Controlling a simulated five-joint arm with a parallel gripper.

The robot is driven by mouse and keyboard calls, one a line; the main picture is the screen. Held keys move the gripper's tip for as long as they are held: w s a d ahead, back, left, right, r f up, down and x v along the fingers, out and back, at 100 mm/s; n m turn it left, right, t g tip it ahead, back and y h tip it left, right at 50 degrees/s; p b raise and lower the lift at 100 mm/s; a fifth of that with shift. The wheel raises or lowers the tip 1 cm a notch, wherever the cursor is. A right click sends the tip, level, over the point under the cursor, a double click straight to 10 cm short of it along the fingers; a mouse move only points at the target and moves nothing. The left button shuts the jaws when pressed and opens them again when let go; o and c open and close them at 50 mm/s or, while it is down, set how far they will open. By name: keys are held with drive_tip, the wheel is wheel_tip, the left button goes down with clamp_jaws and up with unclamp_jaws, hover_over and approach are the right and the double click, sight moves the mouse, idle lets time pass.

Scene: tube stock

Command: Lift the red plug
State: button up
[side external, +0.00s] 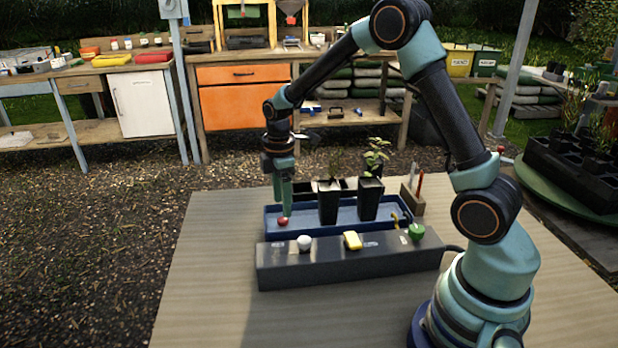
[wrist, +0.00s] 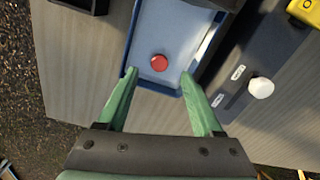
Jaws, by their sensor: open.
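The red plug (side external: 283,221) is a small round red piece at the left end of the blue tray (side external: 268,221). In the wrist view the red plug (wrist: 159,63) lies on the tray's (wrist: 172,30) pale blue floor, near its end wall. My gripper (side external: 285,213) points down over that end of the tray. In the side view its green fingertips are close to the plug. In the wrist view my gripper (wrist: 158,76) is open, with a finger on either side of the plug's line and nothing between them. Whether a finger touches the plug cannot be told.
A dark grey box (side external: 350,268) stands in front of the tray, bearing a white knob (side external: 304,243), a yellow piece (side external: 353,241) and a green knob (side external: 416,231). Two black plant pots (side external: 328,203) stand in the tray, right of the plug. The table's left side is clear.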

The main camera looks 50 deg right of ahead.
sight(283, 219)
wheel_tip(283, 219, down, 5)
idle(0.3)
drive_tip(key=shift+c, duration=0.3)
clamp_jaws()
drive_tip(key=shift+r, duration=0.1)
